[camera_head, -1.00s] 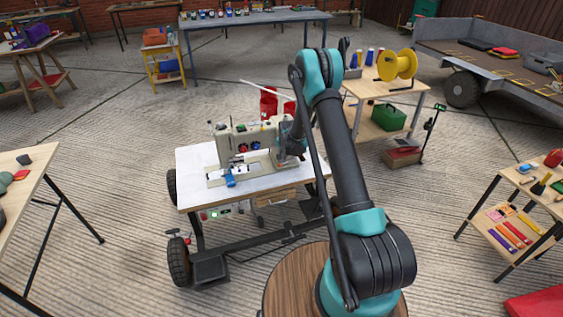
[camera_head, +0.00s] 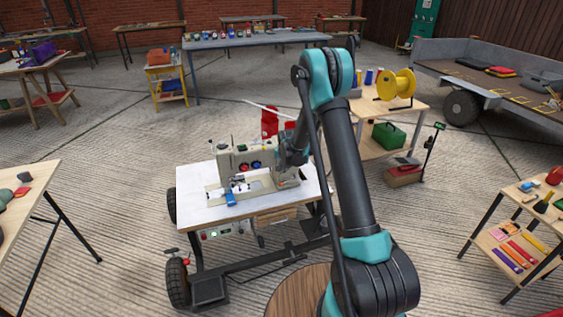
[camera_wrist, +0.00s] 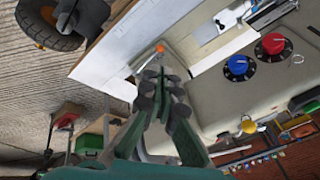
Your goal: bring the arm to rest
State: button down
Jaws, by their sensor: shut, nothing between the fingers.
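My arm (camera_head: 348,185) rises in front of the sewing machine cart in the head view and bends over at the top, with its end hanging down by the right end of the sewing machine (camera_head: 245,165). In the head view the fingers are hidden or too small to make out. In the wrist view my gripper (camera_wrist: 158,85) is shut and empty. Its fingertips are close to the machine's body and the white table top (camera_wrist: 125,55). I cannot tell whether they touch anything.
The machine stands on a wheeled cart with a white top (camera_head: 195,208). A side table with a yellow reel (camera_head: 396,84) and a green box (camera_head: 388,137) is behind right. A trailer (camera_head: 470,75) stands far right. A wooden table (camera_head: 28,195) is at left. Open floor lies between them.

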jog(key=s+d+r+n, duration=0.2)
jog(key=s+d+r, duration=0.2)
jog(key=s+r, duration=0.45)
jog(key=s+d+r+n, duration=0.1)
jog(key=s+d+r, duration=0.3)
jog(key=s+r, duration=0.45)
jog(key=s+d+n, duration=0.2)
jog(key=s, duration=1.1)
jog(key=s+d+f+n, duration=0.1)
jog(key=s+d+n, duration=0.1)
jog(key=s, duration=1.2)
jog(key=shift+d+g+h, duration=0.3)
jog(key=shift+d, duration=0.45)
